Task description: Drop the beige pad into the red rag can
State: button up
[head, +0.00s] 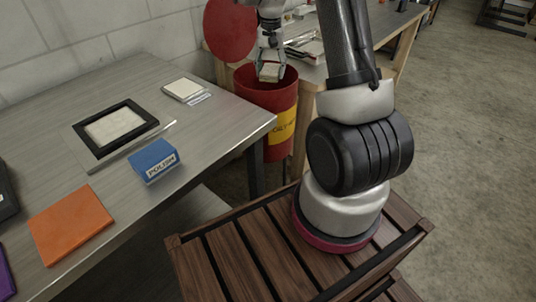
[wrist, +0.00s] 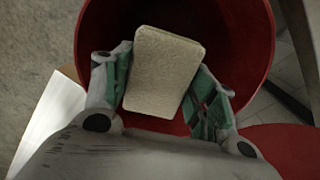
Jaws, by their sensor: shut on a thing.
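The beige pad (head: 269,72) is held between the fingers of my gripper (head: 270,68), above the mouth of the red rag can (head: 281,97). In the wrist view the pad (wrist: 165,72) is a rounded pale block, slightly tilted, with the green-lined fingers of my gripper (wrist: 163,90) on both sides. The red can (wrist: 240,30) surrounds it below, with its inside wall showing. The can's round red lid (head: 229,30) stands open behind it. The can's bottom is mostly hidden.
A metal table (head: 215,118) on the left bears a blue POLISH block (head: 155,160), an orange pad (head: 70,222), a black-framed beige pad (head: 115,126) and a small pale pad (head: 184,89). A wooden bench (head: 312,72) stands behind the can. Open concrete floor (head: 460,130) lies to the right.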

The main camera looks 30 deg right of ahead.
jog(key=o, duration=1)
jog(key=shift+r, duration=0.1)
notch_tip(320, 180, up, 12)
